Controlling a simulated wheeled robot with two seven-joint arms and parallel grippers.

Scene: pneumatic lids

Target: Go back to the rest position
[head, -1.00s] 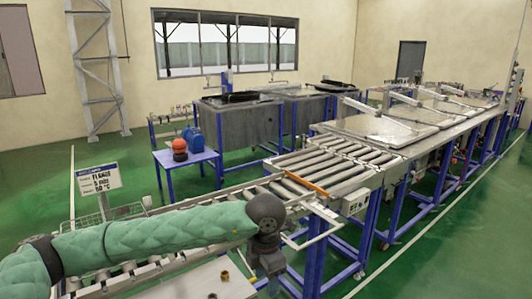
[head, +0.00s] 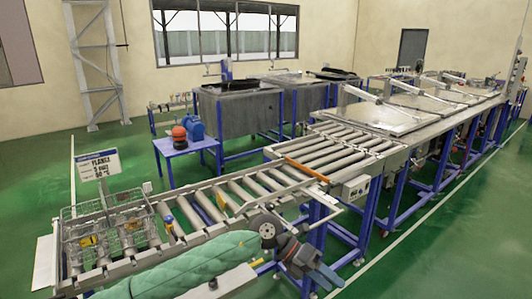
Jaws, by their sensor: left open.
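My left arm comes in from the lower left in a green padded sleeve. Its gripper (head: 322,276) hangs over the near edge of the roller conveyor, at the bottom centre-right of the head view. The gripper is open and I see nothing between its fingers. My right gripper is not in view.
The roller conveyor (head: 200,209) runs beside my arm, with a wire basket (head: 128,228) on its left end. A sign (head: 99,167) stands by the basket. Lidded tanks (head: 395,115) line the right. A small blue table (head: 185,146) stands behind. Green floor (head: 440,250) is free at the right.

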